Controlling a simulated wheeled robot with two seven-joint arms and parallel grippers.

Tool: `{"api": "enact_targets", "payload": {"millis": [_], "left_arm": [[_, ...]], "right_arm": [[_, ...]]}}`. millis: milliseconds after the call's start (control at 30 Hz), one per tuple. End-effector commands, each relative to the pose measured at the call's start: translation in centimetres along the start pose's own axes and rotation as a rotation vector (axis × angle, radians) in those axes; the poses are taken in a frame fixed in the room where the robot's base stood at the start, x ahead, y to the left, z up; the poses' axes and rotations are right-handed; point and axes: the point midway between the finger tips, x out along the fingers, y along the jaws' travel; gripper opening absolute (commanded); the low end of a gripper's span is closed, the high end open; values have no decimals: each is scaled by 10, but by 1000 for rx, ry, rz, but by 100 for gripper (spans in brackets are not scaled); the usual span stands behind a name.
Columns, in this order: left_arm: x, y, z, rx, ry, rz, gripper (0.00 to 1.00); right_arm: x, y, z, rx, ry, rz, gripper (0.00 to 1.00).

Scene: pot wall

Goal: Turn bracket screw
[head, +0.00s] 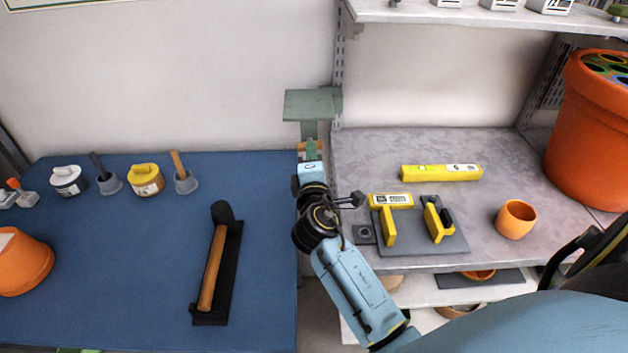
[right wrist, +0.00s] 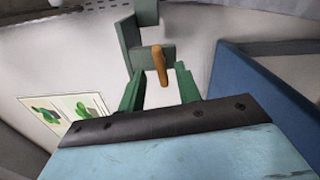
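The green bracket (head: 312,104) is fixed to the wall and shelf upright at the back middle in the head view. An orange-brown screw handle (head: 309,150) shows below it. In the right wrist view the green bracket (right wrist: 134,34) is ahead, with the handle (right wrist: 160,64) sticking out from it. My right gripper (head: 310,152) points at the bracket. Its green fingers (right wrist: 159,88) stand apart on either side of the handle's lower end, with gaps visible. Whether a fingertip touches the bracket is unclear. My left gripper is not in view.
The blue table (head: 270,250) on the left holds small pots, brushes and a black holder (head: 235,260) with a wooden rod. The grey bench (head: 500,155) on the right holds yellow tools (head: 440,173), an orange cup (head: 516,219) and a large pot (head: 590,140).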

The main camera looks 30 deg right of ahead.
Motion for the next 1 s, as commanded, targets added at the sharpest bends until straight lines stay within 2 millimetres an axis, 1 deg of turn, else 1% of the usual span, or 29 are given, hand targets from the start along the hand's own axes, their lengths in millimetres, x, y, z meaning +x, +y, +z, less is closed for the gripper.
{"api": "enact_targets", "payload": {"millis": [33, 200, 300, 433, 533, 633, 1000], "left_arm": [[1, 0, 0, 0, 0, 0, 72], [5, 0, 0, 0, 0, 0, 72], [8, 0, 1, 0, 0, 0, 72], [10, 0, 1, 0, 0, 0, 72], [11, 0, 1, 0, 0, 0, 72], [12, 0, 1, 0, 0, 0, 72], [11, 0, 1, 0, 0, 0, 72]], "right_arm": [[-13, -2, 0, 0, 1, -3, 34], [-52, -2, 0, 1, 0, -4, 34], [-72, -3, 0, -1, 0, -4, 34], [-90, -2, 0, -1, 0, -4, 34], [-98, -1, 0, -1, -1, -2, 34], [-102, -1, 0, -1, -1, -2, 34], [-102, -1, 0, -1, -1, -2, 34]]}}
